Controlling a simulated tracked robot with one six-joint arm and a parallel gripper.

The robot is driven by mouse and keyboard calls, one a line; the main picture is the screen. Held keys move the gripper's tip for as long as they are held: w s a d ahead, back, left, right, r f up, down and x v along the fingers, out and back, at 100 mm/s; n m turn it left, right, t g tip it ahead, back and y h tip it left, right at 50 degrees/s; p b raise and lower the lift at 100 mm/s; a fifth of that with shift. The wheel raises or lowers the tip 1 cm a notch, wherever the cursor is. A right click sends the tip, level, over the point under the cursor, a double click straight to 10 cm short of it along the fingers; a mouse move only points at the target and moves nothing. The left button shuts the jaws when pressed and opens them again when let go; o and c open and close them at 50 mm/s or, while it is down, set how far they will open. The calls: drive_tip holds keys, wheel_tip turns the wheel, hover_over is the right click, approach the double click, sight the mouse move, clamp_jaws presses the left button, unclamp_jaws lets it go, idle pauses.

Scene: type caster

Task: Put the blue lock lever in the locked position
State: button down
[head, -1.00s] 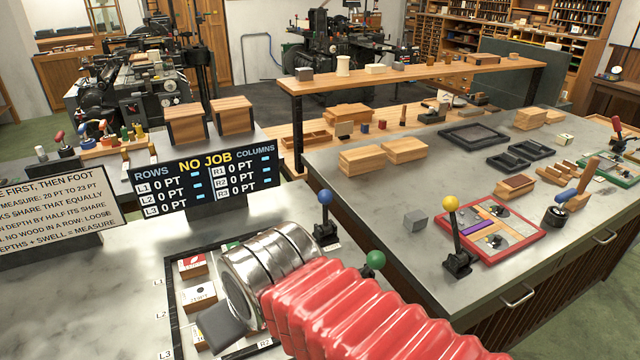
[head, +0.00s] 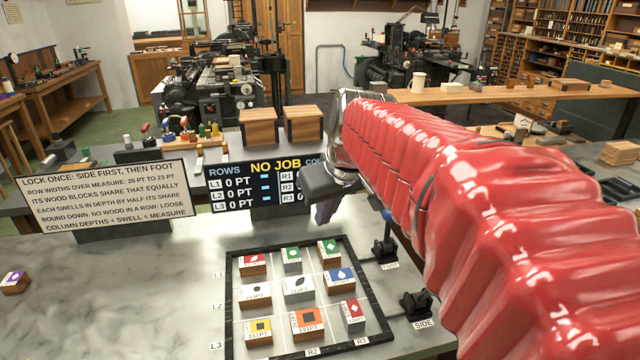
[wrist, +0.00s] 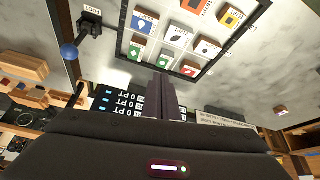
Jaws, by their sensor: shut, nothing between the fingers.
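The blue lock lever stands on a black base marked FOOT (head: 384,251), just right of the framed type. In the head view my red-sleeved arm hides most of its upper part. In the wrist view the lever's blue ball (wrist: 68,51) and shaft show at the upper left, with its base (wrist: 91,25) beside the FOOT label. My gripper (head: 325,208) is raised in front of the job sign. Its fingers (wrist: 166,84) are shut and empty, apart from the lever, which lies to their left in the wrist view.
The black frame (head: 232,300) holds several type blocks in rows. A second lever base marked SIDE (head: 416,305) stands nearer, its upper part behind my arm. The NO JOB sign (head: 240,190) and an instruction sign (head: 105,196) stand behind.

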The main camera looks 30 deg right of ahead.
drive_tip(key=w+d, duration=0.5)
drive_tip(key=d, duration=0.7)
hover_over(387, 228)
drive_tip(key=w, duration=0.2)
drive_tip(key=shift+w+d, duration=0.1)
drive_tip(key=shift+d, duration=0.15)
wheel_tip(387, 228, down, 9)
drive_tip(key=shift+w+d+f, duration=0.15)
drive_tip(key=shift+w+f, duration=0.05)
drive_tip(key=shift+w, duration=0.1)
